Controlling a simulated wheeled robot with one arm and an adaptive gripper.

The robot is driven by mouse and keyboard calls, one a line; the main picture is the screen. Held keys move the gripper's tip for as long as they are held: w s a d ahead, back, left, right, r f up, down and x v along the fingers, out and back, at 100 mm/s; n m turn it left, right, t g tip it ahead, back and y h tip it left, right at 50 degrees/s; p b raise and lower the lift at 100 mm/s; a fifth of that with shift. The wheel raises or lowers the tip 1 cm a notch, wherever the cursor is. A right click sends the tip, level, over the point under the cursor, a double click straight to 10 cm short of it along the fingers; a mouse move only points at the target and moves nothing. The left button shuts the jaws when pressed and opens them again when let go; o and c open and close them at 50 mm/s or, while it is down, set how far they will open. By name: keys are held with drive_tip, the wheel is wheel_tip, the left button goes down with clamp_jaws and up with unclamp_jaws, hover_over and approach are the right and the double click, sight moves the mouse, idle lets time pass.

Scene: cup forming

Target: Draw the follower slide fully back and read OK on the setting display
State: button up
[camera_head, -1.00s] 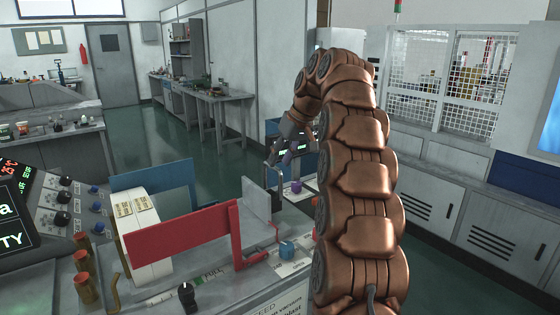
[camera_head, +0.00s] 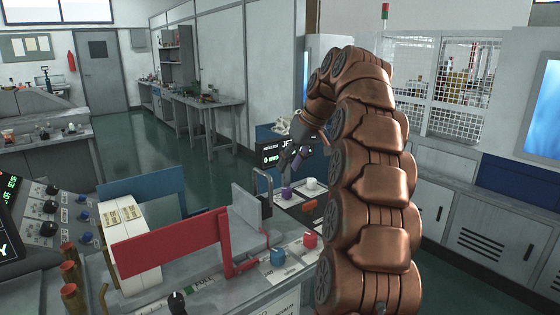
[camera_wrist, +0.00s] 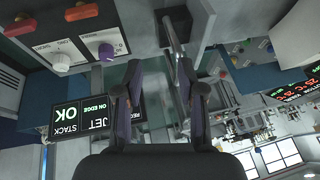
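My gripper (camera_head: 292,163) hangs over the far end of the machine bench, fingers pointing down. In the wrist view, which is upside down, my gripper (camera_wrist: 158,75) is open with nothing clasped. A metal upright handle (camera_wrist: 172,35) shows just beyond the fingertips, nearer the right finger. In the head view the dark handle (camera_head: 263,183) stands at the grey slide plate (camera_head: 246,206), left of the gripper. A black display (camera_wrist: 85,118) reads "STACK OK" and "JET ON EDGE". It is partly hidden behind my gripper in the head view (camera_head: 270,154).
A red guide plate (camera_head: 170,243) and a blue plate (camera_head: 145,190) flank a cream block (camera_head: 130,232). Purple (camera_head: 287,193), white (camera_head: 311,184), orange, blue and red controls sit close to the handle. A knob panel (camera_head: 50,215) is at left. Green floor lies open behind.

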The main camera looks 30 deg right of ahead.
drive_tip(key=s+d, duration=0.3)
drive_tip(key=s, duration=0.3)
drive_tip(key=shift+d, duration=0.1)
idle(0.4)
drive_tip(key=s+a+f+g+p, duration=0.1)
drive_tip(key=s+a+f, duration=0.15)
drive_tip(key=a, duration=0.45)
drive_tip(key=s+a+f+g+p, duration=0.1)
drive_tip(key=s+a, duration=0.3)
drive_tip(key=a, duration=0.4)
drive_tip(key=s+a+f+g+p, duration=0.1)
drive_tip(key=s+a+f+g, duration=0.15)
drive_tip(key=a, duration=0.45)
drive_tip(key=s+a+f+p, duration=0.1)
drive_tip(key=s+a+f, duration=0.1)
drive_tip(key=s, duration=0.5)
drive_tip(key=s+a+f+g+h, duration=0.1)
drive_tip(key=s+a+f, duration=0.1)
drive_tip(key=s+f, duration=0.3)
drive_tip(key=s+a+f+h+p, duration=0.1)
drive_tip(key=s+f, duration=0.3)
drive_tip(key=s, duration=0.6)
drive_tip(key=shift+s+a+g+p, duration=0.25)
drive_tip(key=shift+a+g+p, duration=0.1)
drive_tip(key=shift+a, duration=0.15)
